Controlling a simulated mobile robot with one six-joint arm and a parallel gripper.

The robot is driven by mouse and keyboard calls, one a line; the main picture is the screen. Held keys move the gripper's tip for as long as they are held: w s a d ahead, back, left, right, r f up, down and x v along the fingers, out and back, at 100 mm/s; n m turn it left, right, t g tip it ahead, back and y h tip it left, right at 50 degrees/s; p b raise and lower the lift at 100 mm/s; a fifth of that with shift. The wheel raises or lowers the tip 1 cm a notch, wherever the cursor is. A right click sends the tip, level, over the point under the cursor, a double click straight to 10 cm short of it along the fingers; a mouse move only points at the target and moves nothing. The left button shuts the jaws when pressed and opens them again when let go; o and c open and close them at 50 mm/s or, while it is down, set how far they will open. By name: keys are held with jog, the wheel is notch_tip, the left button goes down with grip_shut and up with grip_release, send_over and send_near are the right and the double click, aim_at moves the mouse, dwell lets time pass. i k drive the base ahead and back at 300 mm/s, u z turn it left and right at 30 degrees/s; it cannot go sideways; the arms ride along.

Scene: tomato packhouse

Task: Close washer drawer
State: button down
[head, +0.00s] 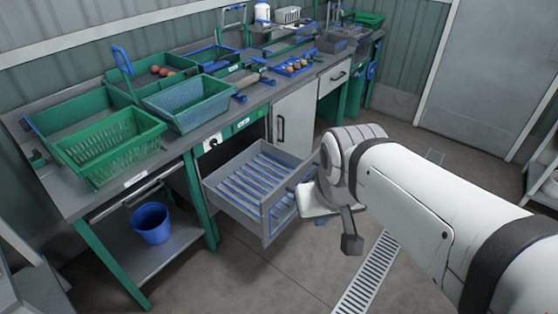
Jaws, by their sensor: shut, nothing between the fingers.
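The washer drawer (233,206) is a grey tray with blue slats. It is pulled well out from under the counter, below the green panel with a round dial (213,142). Its front faces right, towards my arm. My gripper (318,205) is at the drawer's front, at the end of my white arm. It is shut and empty, and partly hidden by my wrist. I cannot tell whether it touches the drawer front. The inside of the drawer looks empty.
Green crates (110,140) and a blue-grey basket (190,102) stand on the counter. A blue bucket (151,222) sits on the lower shelf. A grey cupboard door (293,115) is right of the drawer. The floor in front is clear, with a drain grate (368,275).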

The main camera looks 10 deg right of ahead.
aim_at(256, 187)
jog(key=i, duration=1)
jog(key=u, duration=0.1)
